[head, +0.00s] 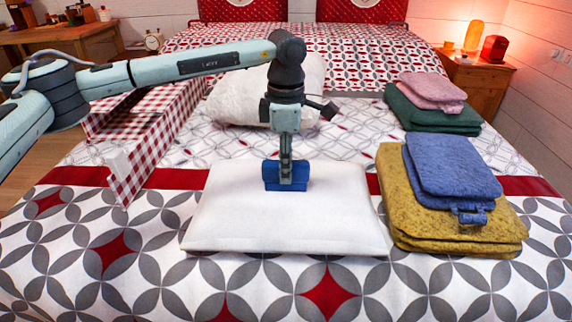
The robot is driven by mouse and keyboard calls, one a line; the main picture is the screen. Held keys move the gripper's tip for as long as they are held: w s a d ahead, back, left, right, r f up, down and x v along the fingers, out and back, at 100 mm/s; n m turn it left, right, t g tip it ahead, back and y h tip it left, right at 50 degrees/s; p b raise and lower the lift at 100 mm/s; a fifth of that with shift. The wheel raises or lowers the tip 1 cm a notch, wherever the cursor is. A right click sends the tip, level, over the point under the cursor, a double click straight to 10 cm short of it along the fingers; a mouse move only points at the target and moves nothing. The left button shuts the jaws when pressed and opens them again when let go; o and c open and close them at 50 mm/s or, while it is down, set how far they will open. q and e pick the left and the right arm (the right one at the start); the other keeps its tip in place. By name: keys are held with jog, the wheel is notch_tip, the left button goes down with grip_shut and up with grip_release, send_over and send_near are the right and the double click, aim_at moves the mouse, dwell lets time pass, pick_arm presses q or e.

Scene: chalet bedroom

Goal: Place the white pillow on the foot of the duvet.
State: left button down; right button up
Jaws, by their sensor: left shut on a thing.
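The white pillow (285,225) lies flat on the foot of the duvet (110,250), across the red band and the grey-and-white circle pattern. My left gripper (286,176) comes down from above onto the middle of the pillow's rear part. It is shut on the pillow at a small blue block there; I cannot tell whether the pillow's edges press fully on the duvet. My right gripper is not in view.
A yellow towel (400,215) with a folded blue towel (450,165) on it lies right beside the pillow. Green and pink towels (425,108) are behind. Another whitish pillow (235,100) lies further back. A red-checked open box (150,150) stands at left.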

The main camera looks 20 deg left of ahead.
pick_arm(q)
jog(key=c, duration=1.3)
grip_release()
notch_tip(320, 180, up, 12)
jog(key=shift+r, duration=0.1)
